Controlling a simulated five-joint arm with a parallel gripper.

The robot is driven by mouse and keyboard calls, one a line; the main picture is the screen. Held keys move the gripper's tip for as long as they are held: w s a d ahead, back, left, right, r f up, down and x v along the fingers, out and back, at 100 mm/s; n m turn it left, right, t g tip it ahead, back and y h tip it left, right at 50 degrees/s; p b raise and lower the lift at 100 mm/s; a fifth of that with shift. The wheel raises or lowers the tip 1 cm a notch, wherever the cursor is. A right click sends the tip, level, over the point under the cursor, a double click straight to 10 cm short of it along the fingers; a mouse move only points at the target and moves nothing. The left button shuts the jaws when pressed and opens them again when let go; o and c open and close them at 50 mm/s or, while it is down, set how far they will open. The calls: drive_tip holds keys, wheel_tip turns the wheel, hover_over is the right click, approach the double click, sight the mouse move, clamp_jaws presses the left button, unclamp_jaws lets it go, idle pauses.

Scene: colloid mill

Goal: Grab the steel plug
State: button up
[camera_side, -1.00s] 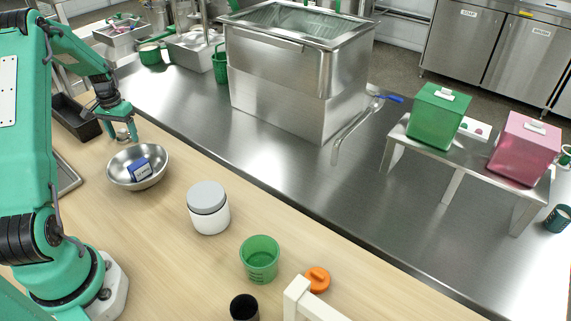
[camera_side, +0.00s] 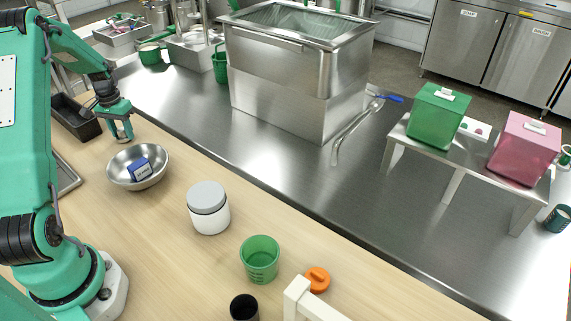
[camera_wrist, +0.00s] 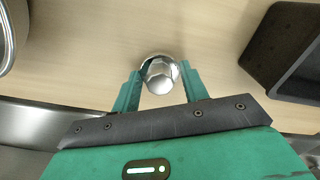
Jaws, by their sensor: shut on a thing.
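The steel plug (camera_wrist: 160,75) is a shiny, rounded metal piece in the wrist view, seen from above between my two fingers. My gripper (camera_side: 123,138) is at the far left of the bench in the side view, just behind the steel bowl and low over the wood. In the wrist view my gripper (camera_wrist: 158,84) has its green fingers on either side of the plug and is shut on it. In the side view the plug is mostly hidden by the fingers. I cannot tell whether the plug still touches the bench.
The steel bowl (camera_side: 118,173) with a blue labelled block (camera_side: 141,170) stands close in front of my gripper. A black bin (camera_side: 76,128) is to its left. A grey-lidded white jar (camera_side: 208,216) and green cup (camera_side: 260,263) stand further right. Wood between is clear.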

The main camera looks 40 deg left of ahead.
sight(123, 130)
drive_tip(key=shift+r, duration=0.45)
drive_tip(key=r, duration=0.1)
drive_tip(key=d+r, duration=0.1)
drive_tip(key=r, duration=0.1)
drive_tip(key=shift+w+r, duration=0.1)
drive_tip(key=shift+w, duration=0.1)
drive_tip(key=w+d+r, duration=0.3)
drive_tip(key=d+r, duration=0.3)
drive_tip(key=d, duration=0.4)
drive_tip(key=shift+w+r, duration=0.15)
drive_tip(key=shift+w, duration=0.05)
drive_tip(key=shift+d, duration=0.1)
